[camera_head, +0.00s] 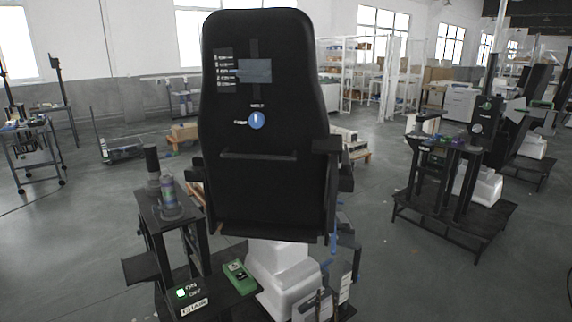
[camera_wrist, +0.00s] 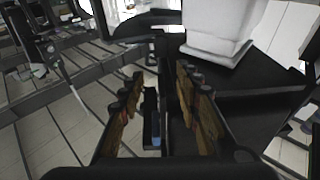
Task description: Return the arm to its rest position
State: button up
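My gripper (camera_wrist: 160,97) shows in the wrist view with two fingers bearing brownish pads. The fingers are well apart, and nothing is clearly held between them. A dark narrow part with a blue end (camera_wrist: 155,138) shows in the gap; I cannot tell its depth. I cannot make out my gripper or the pose of my arm for certain in the head view. A tall black panel with a blue round knob (camera_head: 256,120) stands upright at the centre of the head view, above a white base (camera_head: 282,272).
Another black station (camera_head: 455,205) stands at the right, a cart (camera_head: 35,150) at the left. A white block (camera_wrist: 217,28) is near my gripper.

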jog(key=s+a+f+g+y, duration=0.2)
jog(key=s+f+g, duration=0.3)
jog(key=f+g, duration=0.5)
jog(key=s+d+r+g+p, duration=0.1)
jog(key=s+r+g+p, duration=0.15)
jog(key=s+r, duration=1.2)
jog(key=s+d+r+n+g+p, duration=0.1)
jog(key=s+r+g, duration=0.2)
jog(key=s+r, duration=1.1)
jog(key=s+d+r+g+p, duration=0.1)
jog(key=s+r+g+p, duration=0.15)
jog(key=s+r, duration=1.15)
jog(key=s+d+r+t+p, duration=0.1)
jog(key=s+r+t, duration=0.2)
jog(key=r, duration=0.8)
jog(key=shift+s+r, duration=0.15)
jog(key=shift+s, duration=0.9)
